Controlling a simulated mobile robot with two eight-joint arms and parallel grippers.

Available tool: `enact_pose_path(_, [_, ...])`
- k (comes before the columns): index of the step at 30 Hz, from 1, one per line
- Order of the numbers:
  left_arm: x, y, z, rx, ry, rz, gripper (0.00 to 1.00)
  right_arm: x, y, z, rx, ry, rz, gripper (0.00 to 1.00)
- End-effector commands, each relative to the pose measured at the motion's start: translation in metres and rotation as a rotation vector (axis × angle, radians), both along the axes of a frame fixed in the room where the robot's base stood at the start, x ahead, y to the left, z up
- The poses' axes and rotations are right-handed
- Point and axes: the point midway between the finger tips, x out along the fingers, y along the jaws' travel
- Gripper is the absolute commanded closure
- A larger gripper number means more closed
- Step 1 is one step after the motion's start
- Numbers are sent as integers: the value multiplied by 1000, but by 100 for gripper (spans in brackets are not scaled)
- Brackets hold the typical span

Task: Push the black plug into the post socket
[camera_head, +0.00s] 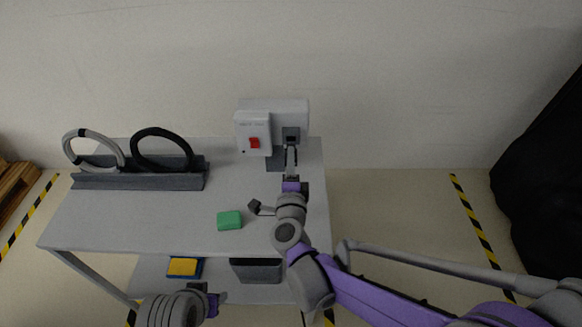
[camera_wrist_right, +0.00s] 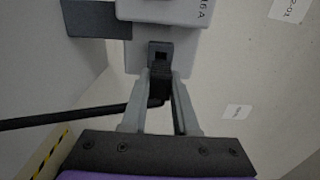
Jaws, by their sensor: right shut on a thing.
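The grey post (camera_head: 275,160) at the table's back edge carries a light grey box with a red switch (camera_head: 254,142) and a dark post socket (camera_head: 290,134). In the right wrist view the socket (camera_wrist_right: 160,52) shows a dark square face with its opening partly visible. My right gripper (camera_head: 291,150) is shut on the black plug (camera_wrist_right: 160,82), directly in front of the socket's lower part. A black cable (camera_wrist_right: 70,117) runs left from the plug. Whether plug and socket touch, I cannot tell. My left gripper (camera_head: 212,301) is low at the front; its fingers are unclear.
A grey rack (camera_head: 140,180) with a grey and a black looped hose stands at the table's left. A green block (camera_head: 229,220) lies on the table (camera_head: 150,225) near my right arm. A dark bin (camera_head: 257,271) and a blue-yellow item (camera_head: 184,267) sit on the lower shelf.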

Motion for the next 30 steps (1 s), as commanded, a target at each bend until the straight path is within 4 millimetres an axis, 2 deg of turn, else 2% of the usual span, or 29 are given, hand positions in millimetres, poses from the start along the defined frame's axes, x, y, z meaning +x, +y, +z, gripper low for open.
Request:
enact_pose_path(1, [0,0,1,0,0,0,50,6,0,0,0,0,-1,100])
enact_pose_path(12, [0,0,-2,0,1,0,50,12,0,0,0,0,-1,100])
enact_pose_path(30, [-1,0,-4,0,1,0,50,12,0,-1,0,0,0,100])
